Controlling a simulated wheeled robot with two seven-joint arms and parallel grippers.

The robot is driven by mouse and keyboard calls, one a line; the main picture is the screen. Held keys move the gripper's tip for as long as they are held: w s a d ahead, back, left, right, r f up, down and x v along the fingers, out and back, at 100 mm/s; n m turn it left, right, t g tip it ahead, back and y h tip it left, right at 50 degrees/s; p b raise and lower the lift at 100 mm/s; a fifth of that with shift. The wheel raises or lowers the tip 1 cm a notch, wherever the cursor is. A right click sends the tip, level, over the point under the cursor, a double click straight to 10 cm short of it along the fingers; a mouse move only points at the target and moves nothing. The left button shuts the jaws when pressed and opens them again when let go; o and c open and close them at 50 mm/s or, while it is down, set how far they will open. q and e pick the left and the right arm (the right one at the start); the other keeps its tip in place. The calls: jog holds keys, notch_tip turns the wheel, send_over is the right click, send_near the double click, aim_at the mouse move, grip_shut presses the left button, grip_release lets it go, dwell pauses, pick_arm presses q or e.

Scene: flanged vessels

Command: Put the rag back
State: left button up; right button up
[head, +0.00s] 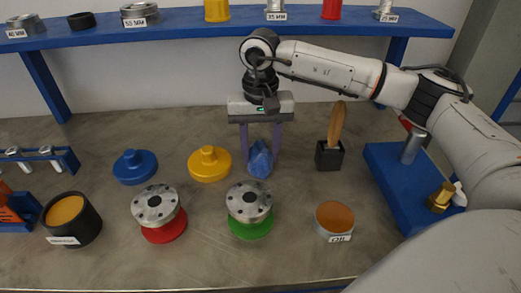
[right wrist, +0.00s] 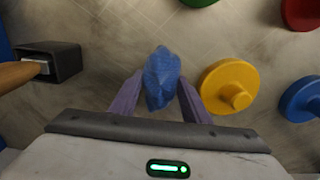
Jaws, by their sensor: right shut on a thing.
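A crumpled blue rag (head: 260,160) is between the purple fingers of my right gripper (head: 261,158), which is shut on it. In the head view the rag is at the middle of the bench, right of the yellow knobbed disc (head: 210,163) and left of a dark block holder (head: 329,155) with a wooden-handled tool. In the right wrist view the rag (right wrist: 161,78) sticks out past the fingertips. I cannot tell whether the rag touches the bench top. My left gripper is not in view.
Two flanged vessels stand in front, on a red base (head: 165,228) and a green base (head: 251,228). A tin of orange content (head: 334,220), a black cup (head: 71,218), a blue disc (head: 135,166) and a blue stand (head: 385,165) are around. A blue shelf (head: 190,20) spans the back.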

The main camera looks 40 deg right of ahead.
aim_at(260, 154)
jog(key=shift+f, duration=0.2)
jog(key=o, duration=1)
jog(key=shift+r, duration=0.1)
notch_tip(260, 154, up, 12)
jog(key=shift+r, duration=0.15)
